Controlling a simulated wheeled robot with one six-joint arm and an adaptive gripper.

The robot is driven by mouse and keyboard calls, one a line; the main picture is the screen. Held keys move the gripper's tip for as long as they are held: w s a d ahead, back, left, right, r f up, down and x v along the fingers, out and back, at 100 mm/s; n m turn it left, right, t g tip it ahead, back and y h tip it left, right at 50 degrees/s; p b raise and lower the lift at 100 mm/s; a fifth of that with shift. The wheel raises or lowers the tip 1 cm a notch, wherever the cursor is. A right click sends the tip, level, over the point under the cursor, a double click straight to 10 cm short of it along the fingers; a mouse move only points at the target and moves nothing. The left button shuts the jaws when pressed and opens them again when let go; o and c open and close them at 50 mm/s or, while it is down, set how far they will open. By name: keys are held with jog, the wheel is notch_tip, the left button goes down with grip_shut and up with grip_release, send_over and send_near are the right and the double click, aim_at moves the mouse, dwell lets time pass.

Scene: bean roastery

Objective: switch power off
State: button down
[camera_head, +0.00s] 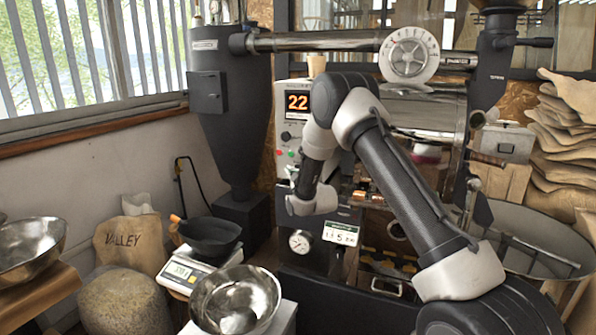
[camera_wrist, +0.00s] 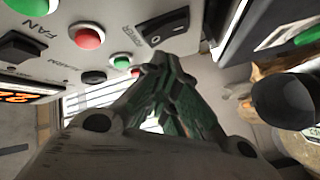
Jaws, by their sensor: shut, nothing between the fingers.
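The power switch (camera_wrist: 163,27) is a black rocker in a dark frame on the light control panel, at the top middle of the wrist view. The lettering beside it reads POWER. I cannot tell which side of the rocker is pressed. My gripper (camera_wrist: 157,68) is shut and empty, with its fingertips just below the switch in the picture. I cannot tell whether they touch the panel. In the head view the control panel (camera_head: 287,150) of the roaster shows an orange 22 display (camera_head: 297,103). My arm hides the switch and the fingertips there.
A scale (camera_head: 188,270) with a black bowl (camera_head: 209,236) and a steel bowl (camera_head: 236,302) stand left of the roaster.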

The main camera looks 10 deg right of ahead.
jog(key=shift+w, duration=0.1)
jog(key=shift+w+d, duration=0.25)
jog(key=shift+w+d+r, duration=0.1)
jog(key=shift+w+d, duration=0.1)
jog(key=shift+w, duration=0.05)
dwell(0.7)
jog(key=shift+a, duration=0.1)
jog(key=shift+s+a, duration=0.4)
jog(key=shift+s, duration=0.2)
jog(key=shift+s, duration=0.1)
jog(key=shift+s+a+f, duration=0.2)
jog(key=shift+s+a, duration=0.5)
jog(key=shift+s, duration=0.3)
jog(key=shift+s+a+f, duration=0.15)
jog(key=shift+s+a, duration=0.55)
jog(key=shift+s, duration=0.25)
